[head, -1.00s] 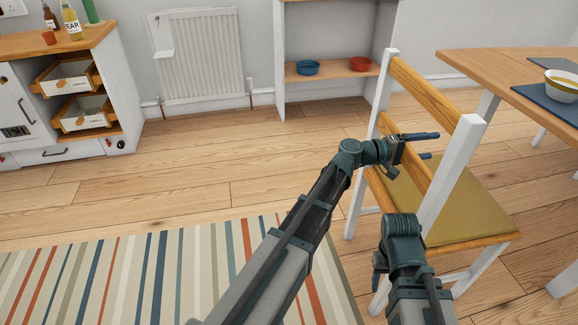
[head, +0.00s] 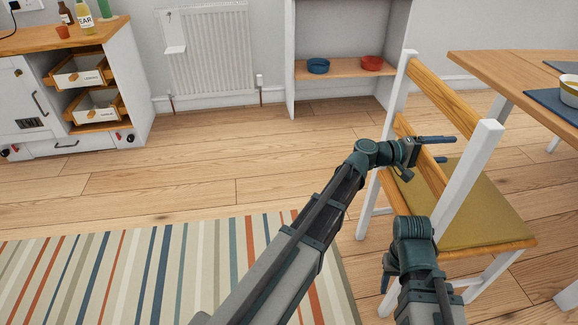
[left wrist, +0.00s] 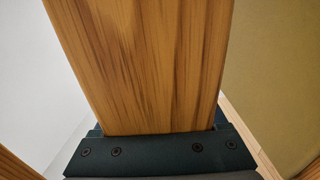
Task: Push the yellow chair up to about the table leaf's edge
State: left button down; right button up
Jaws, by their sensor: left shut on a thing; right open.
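The yellow chair (head: 487,205) stands at the right of the head view, with white posts, wooden back rails and a yellow seat. The wooden table leaf (head: 490,67) lies beyond it at the upper right, with floor showing between the seat and the table. My left gripper (head: 438,149) is shut on the lower wooden back rail (head: 432,172). In the left wrist view that rail (left wrist: 145,65) fills the space between the fingers. My right gripper (head: 388,272) is low beside the near chair post, open; its fingertips are mostly hidden.
A striped rug (head: 170,270) covers the floor at the lower left. A cabinet (head: 125,95) with drawers, a radiator (head: 208,55) and a shelf with bowls (head: 345,72) line the wall. The wooden floor in the middle is clear. A bowl (head: 570,88) sits on the table.

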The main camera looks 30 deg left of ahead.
pick_arm(q)
grip_release()
jog(key=shift+a+r, duration=0.1)
jog(key=shift+a, duration=0.05)
jog(key=v, duration=1.2)
jog(key=shift+s+a, duration=0.1)
